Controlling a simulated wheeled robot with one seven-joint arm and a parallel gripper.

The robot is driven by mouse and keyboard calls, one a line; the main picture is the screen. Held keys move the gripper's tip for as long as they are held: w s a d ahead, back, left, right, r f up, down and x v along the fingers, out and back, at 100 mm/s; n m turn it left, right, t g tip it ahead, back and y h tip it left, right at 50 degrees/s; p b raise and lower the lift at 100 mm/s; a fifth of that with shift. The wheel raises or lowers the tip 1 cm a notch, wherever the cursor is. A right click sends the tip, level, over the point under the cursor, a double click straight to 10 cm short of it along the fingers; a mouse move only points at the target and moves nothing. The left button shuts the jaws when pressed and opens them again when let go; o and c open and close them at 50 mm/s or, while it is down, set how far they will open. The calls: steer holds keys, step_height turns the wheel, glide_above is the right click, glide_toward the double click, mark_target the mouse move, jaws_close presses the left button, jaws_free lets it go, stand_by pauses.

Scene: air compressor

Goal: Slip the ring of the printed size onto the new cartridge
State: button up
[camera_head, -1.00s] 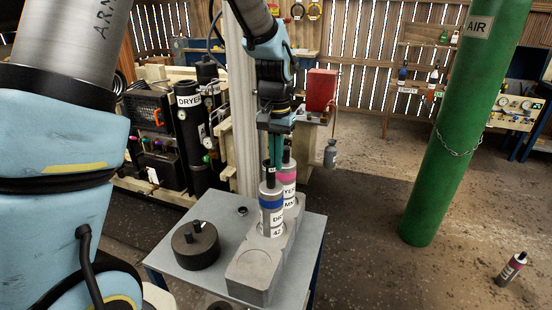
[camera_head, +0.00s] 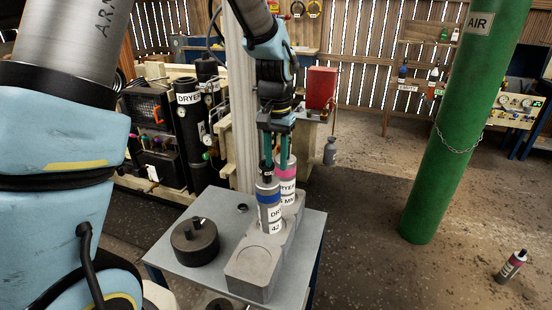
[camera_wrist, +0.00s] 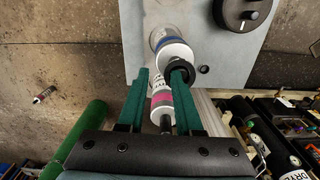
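A grey cartridge with a blue band and a label partly reading "42" (camera_head: 269,212) stands upright in a grey holder block (camera_head: 250,270). A black piece (camera_head: 267,173) with a pale mark sits at its top; it shows as a dark round part in the wrist view (camera_wrist: 181,66). Whether this is a ring or the cartridge's own neck I cannot tell. A pink-banded cartridge labelled "DRYER" (camera_head: 288,186) stands behind it. My gripper (camera_head: 276,165) is open above the cartridges. Its green fingers are apart, one beside the black piece; contact is unclear. No held object shows.
The holder's front round recess is empty. A black disc with a knob (camera_head: 195,242) and a small black round piece (camera_head: 242,208) lie on the grey table (camera_head: 210,207). A green AIR cylinder (camera_head: 455,150) stands to the right. Another labelled cartridge (camera_head: 511,266) is on the floor.

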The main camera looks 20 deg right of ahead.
steer(key=shift+a, duration=0.1)
step_height(320, 180, up, 11)
steer(key=b, duration=0.2)
steer(key=shift+b, duration=0.4)
steer(key=shift+f, duration=0.1)
steer(key=w+a+f+n, duration=0.1)
steer(key=a+f+n, duration=0.15)
steer(key=a, duration=0.65)
steer(key=w+a+f+n, duration=0.2)
steer(key=a+f, duration=0.2)
steer(key=a, duration=0.5)
steer(key=s+a+f+n, duration=0.1)
steer(key=s+a+f, duration=0.1)
steer(key=a, duration=0.4)
steer(key=s+a+f+n+t, duration=0.1)
steer(key=s+a+f+n, duration=0.1)
steer(key=a, duration=0.5)
steer(key=shift+s+f+t, duration=0.3)
steer(key=shift+s+f, duration=0.25)
steer(key=shift+s, duration=0.3)
